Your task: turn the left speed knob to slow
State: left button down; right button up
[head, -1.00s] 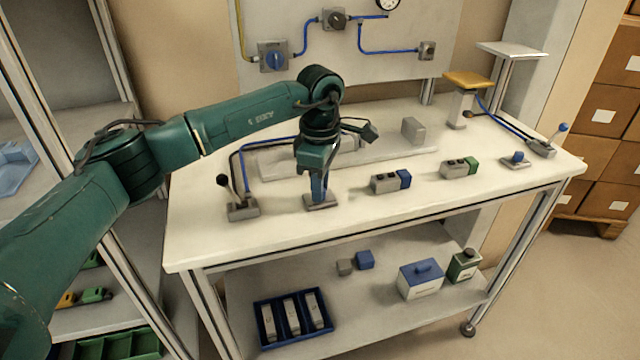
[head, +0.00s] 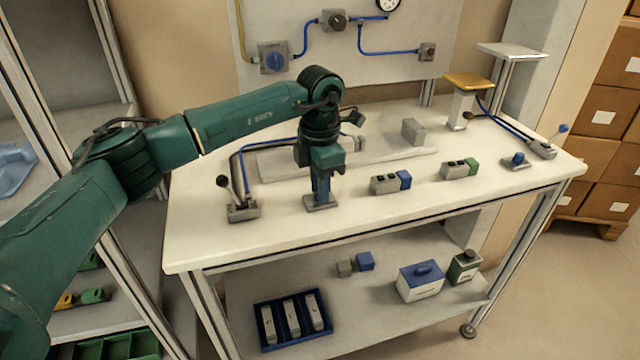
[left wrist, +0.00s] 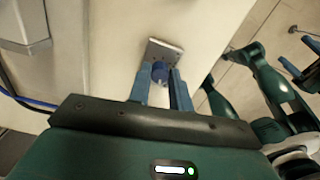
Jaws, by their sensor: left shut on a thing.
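The left speed knob is a small blue knob (left wrist: 160,71) on a grey base plate (head: 320,204) near the table's front edge, left of the middle. My left gripper (head: 320,193) points straight down over it. In the left wrist view the two blue fingers (left wrist: 161,84) stand on either side of the knob, shut on it. In the head view the fingers hide the knob, so its setting cannot be read. Parts of my right arm (left wrist: 265,82) seem to show at the right of the left wrist view; its jaw state is unclear.
A lever box (head: 243,211) stands close to the left of the knob. A grey block with a blue end (head: 391,182), one with a green end (head: 459,169) and another blue knob (head: 517,159) sit to the right. A low rail (head: 275,165) lies behind.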

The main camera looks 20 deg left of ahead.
dwell(0.3)
pick_arm(q)
jog(key=c, duration=1.3)
grip_release()
notch_tip(320, 180, up, 13)
jog(key=shift+r, duration=0.1)
